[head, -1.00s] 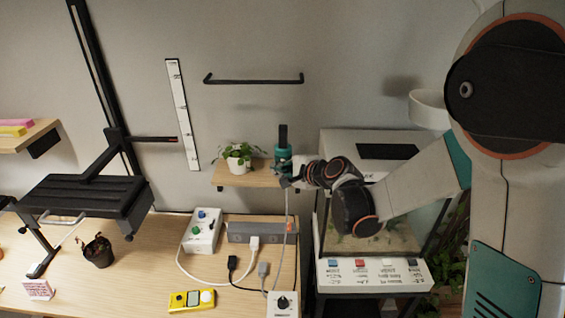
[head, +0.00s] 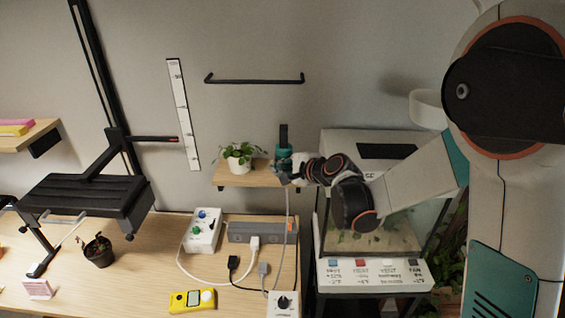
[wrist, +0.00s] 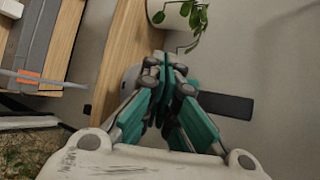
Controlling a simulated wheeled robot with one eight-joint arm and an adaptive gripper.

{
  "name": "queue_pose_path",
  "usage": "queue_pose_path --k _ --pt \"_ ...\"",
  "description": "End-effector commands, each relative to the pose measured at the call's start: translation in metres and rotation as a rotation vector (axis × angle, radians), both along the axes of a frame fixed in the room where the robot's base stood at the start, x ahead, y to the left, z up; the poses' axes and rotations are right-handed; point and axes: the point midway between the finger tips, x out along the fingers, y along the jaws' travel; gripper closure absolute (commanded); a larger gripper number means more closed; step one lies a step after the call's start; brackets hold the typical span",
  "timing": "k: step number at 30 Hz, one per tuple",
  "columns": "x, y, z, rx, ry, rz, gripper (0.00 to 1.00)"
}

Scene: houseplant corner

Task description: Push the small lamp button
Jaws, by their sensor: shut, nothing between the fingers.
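My gripper (head: 283,163) is shut and empty at the right end of the small wall shelf (head: 240,179). In the wrist view its teal fingers (wrist: 165,75) are together in front of a grey rounded body (wrist: 129,80) with a dark bar (wrist: 225,105). This may be the small lamp; its dark upright part (head: 284,135) shows above my gripper in the head view. My fingers hide much of the grey body. I see no button on it, and cannot tell whether the fingertips touch it.
A potted plant (head: 239,157) stands on the shelf, left of my gripper. Below are a white knob box (head: 203,231), a grey power strip (head: 257,232) and cables. A glass tank (head: 385,240) stands under my forearm.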

Motion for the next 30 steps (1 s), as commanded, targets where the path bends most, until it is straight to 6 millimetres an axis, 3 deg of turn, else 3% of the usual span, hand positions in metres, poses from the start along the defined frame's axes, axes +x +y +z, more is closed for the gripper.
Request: queue_pose_path --k 30 --pt "0.0087 -0.0056 -0.0014 -0.001 -0.002 -0.007 1.0"
